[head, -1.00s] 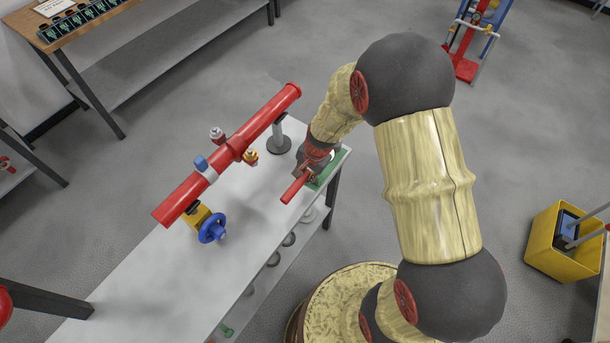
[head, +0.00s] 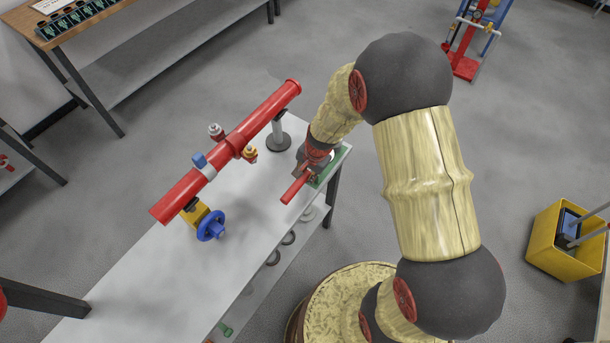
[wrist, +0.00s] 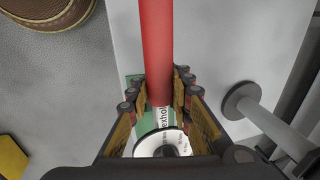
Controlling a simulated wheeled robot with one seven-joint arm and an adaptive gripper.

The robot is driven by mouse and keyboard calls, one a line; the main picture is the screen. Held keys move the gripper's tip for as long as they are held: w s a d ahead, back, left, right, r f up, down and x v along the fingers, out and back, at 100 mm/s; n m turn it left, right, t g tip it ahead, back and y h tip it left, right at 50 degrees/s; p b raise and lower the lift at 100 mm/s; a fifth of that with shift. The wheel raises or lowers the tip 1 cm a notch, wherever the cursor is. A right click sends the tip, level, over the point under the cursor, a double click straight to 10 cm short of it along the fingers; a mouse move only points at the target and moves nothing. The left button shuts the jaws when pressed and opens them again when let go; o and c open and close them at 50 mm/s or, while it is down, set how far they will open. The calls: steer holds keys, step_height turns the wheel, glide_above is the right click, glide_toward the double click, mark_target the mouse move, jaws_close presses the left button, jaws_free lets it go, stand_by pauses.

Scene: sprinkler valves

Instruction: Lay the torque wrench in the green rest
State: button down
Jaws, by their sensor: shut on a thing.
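The torque wrench (head: 293,190) has a red handle that points toward the front left in the head view. In the wrist view its red handle (wrist: 156,45) runs up from between the fingers, with a white lettered part and a round white end nearer the camera. My gripper (wrist: 160,90) is shut on the wrench. The green rest (head: 328,171) lies at the right end of the white bench, under my gripper, and is mostly hidden by it. Green also shows beneath the wrench in the wrist view (wrist: 147,122). I cannot tell whether the wrench touches the rest.
A red pipe (head: 232,147) with a blue-handwheel valve (head: 211,226) stands along the white bench (head: 130,290), left of my gripper. Its grey support post (head: 279,136) is close by. A yellow bin (head: 560,245) stands on the floor at right.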

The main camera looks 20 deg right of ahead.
steer(key=shift+f, duration=0.25)
steer(key=c, duration=1.5)
jaws_free()
steer(key=shift+c, duration=0.2)
steer(key=shift+s+f, duration=0.1)
steer(key=shift+f, duration=0.05)
steer(key=v, duration=1.2)
steer(key=shift+a, duration=0.1)
steer(key=s+r+n+t, duration=0.1)
steer(key=s+r+n, duration=0.4)
steer(key=s+r, duration=0.4)
steer(key=s+a+r+n+t+h, duration=0.1)
steer(key=s+r+n, duration=0.4)
steer(key=s+r, duration=0.5)
step_height(320, 180, up, 6)
steer(key=shift+s+f+n+t, duration=0.15)
steer(key=shift+s+n+t, duration=0.2)
steer(key=shift+t, duration=0.35)
